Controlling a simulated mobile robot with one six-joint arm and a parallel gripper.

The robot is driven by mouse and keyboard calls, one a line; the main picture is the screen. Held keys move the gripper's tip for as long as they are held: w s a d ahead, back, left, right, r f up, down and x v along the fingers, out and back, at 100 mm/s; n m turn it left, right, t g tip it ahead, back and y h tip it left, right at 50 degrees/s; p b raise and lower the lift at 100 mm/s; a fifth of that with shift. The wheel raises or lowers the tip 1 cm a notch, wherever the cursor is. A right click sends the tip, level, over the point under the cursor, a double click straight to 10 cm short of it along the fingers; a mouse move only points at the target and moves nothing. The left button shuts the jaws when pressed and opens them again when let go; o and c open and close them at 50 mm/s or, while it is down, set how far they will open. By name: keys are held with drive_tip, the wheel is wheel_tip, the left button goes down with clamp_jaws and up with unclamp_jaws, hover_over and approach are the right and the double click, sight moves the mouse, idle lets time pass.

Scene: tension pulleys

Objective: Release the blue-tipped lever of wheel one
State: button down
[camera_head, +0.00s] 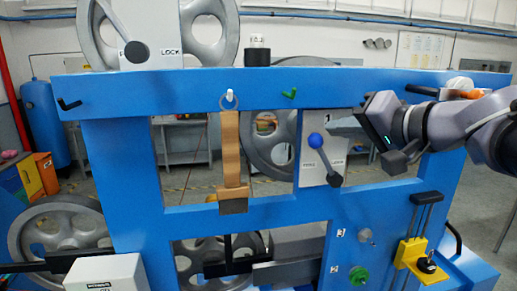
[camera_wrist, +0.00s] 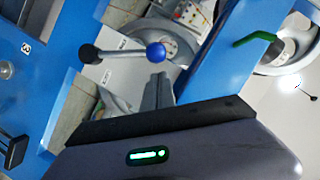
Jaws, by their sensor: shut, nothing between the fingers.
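The blue-tipped lever (camera_head: 323,158) sits on a white plate (camera_head: 312,175) in the right opening of the blue frame. Its blue ball is at the upper left and its dark pivot at the lower right. In the wrist view the lever (camera_wrist: 122,53) lies nearly level, with the blue ball at its right end. My gripper (camera_head: 338,121) is to the right of and slightly above the ball. In the wrist view my gripper (camera_wrist: 158,80) is shut and empty, its fingertips just below the ball in the picture. I cannot tell whether they touch it. A grey wheel (camera_head: 270,150) stands behind the plate.
The blue frame (camera_head: 400,205) surrounds the opening closely. A green hook (camera_head: 289,94) sits on its top beam, also seen in the wrist view (camera_wrist: 255,39). A brown strap (camera_head: 231,150) hangs to the left. A second lever plate (camera_head: 160,50) marked LOCK stands upper left.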

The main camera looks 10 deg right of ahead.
drive_tip(key=shift+a+f+n+h+b, duration=0.2)
drive_tip(key=shift+a+n+h+b, duration=0.1)
drive_tip(key=shift+a+n+b, duration=0.35)
drive_tip(key=shift+a, duration=0.1)
